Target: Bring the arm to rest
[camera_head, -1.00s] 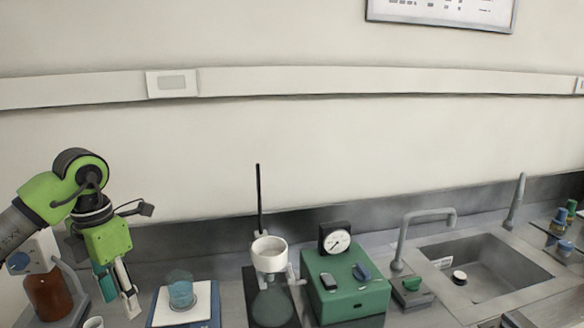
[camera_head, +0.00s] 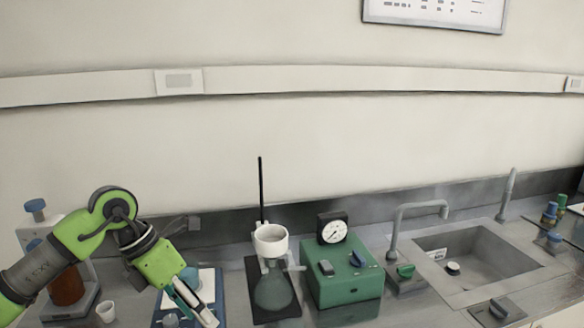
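My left arm comes in from the left, and its green gripper (camera_head: 200,312) points down and to the right over the blue-based balance (camera_head: 160,312). The gripper's pale finger and darker teal-edged finger lie close together in this view. Whether they are open or shut is unclear. The gripper covers much of the balance and most of the blue beaker on it. My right gripper is not in view.
A brown bottle (camera_head: 67,287) and a small white cup (camera_head: 106,311) stand at the left. Right of the gripper are a flask (camera_head: 273,291) under a white funnel (camera_head: 270,240), a green pump box (camera_head: 345,288) with a gauge (camera_head: 333,229), and a sink (camera_head: 490,268).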

